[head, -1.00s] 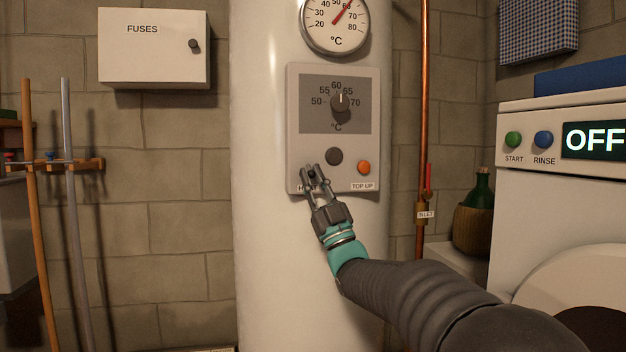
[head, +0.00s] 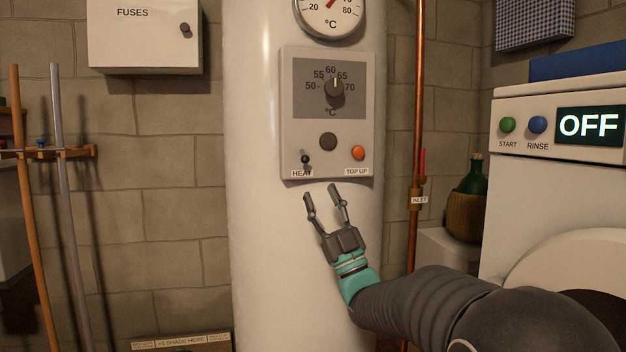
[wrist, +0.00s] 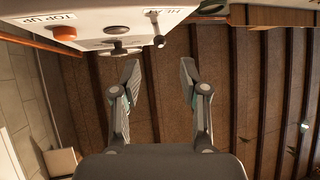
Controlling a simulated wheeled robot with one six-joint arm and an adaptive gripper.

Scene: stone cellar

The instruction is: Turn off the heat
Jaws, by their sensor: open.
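The heat switch (head: 305,159) is a small dark-tipped lever above the HEAT label, at the lower left of the grey control panel (head: 287,120) on the white boiler. In the wrist view the lever (wrist: 158,40) juts from the panel, seen upside down. I cannot tell for sure which way it is set. My gripper (head: 320,191) is open and empty, just below the panel and apart from the switch. The wrist view shows its fingers (wrist: 160,72) spread, with nothing between them.
The panel also has a temperature dial (head: 334,88), a dark round knob (head: 328,141) and an orange TOP UP button (head: 358,153). A copper pipe (head: 417,120) runs at the right, near a washing machine (head: 560,200) reading OFF. A fuse box (head: 145,35) hangs left.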

